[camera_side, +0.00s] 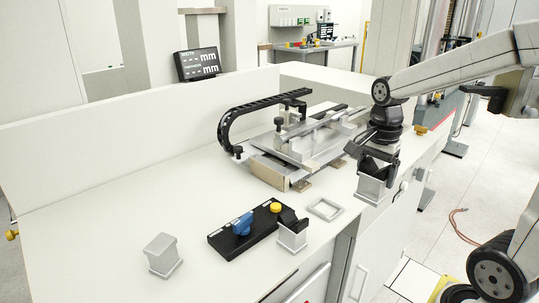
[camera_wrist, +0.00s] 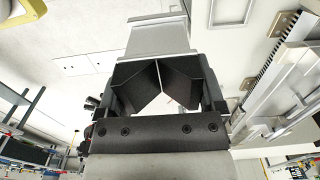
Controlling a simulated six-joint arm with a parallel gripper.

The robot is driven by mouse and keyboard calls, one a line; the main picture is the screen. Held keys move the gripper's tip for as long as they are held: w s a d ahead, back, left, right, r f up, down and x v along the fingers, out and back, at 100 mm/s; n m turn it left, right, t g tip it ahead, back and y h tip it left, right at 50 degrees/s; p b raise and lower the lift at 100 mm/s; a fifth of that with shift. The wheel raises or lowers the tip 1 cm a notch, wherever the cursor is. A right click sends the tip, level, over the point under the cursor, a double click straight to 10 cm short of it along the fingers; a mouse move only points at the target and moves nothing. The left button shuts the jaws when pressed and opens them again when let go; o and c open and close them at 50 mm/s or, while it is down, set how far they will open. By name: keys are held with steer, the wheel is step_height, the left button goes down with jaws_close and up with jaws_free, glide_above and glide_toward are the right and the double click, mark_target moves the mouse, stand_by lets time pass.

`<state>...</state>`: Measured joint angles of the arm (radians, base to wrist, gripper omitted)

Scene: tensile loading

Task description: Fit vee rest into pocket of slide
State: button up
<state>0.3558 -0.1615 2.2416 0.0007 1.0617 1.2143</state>
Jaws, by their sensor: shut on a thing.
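My gripper (camera_side: 378,157) is shut on the vee rest (camera_side: 372,189), a silver block with a flared lower end. It is held at the right edge of the table, with the block hanging below the dark jaws. In the wrist view, my gripper (camera_wrist: 165,95) has a jaw on each side of the rest's dark V-shaped faces (camera_wrist: 143,85). The rest's silver body (camera_wrist: 158,38) extends beyond them. The slide (camera_side: 310,148) appears to be part of the metal fixture at the table's middle, left of my gripper. I cannot make out its pocket clearly.
A square metal frame (camera_side: 325,209) lies flat on the table.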

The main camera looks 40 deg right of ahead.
steer(key=w+d+f, duration=0.3)
steer(key=w+f, duration=0.6)
steer(key=w, duration=0.3)
steer(key=shift+w+d, duration=0.15)
steer(key=shift+w, duration=0.2)
steer(key=shift+f, duration=0.15)
steer(key=shift+w+d+f, duration=0.1)
steer(key=shift+w+f, duration=0.2)
steer(key=shift+f, duration=1.5)
steer(key=o, duration=1.3)
steer(key=shift+f, duration=0.15)
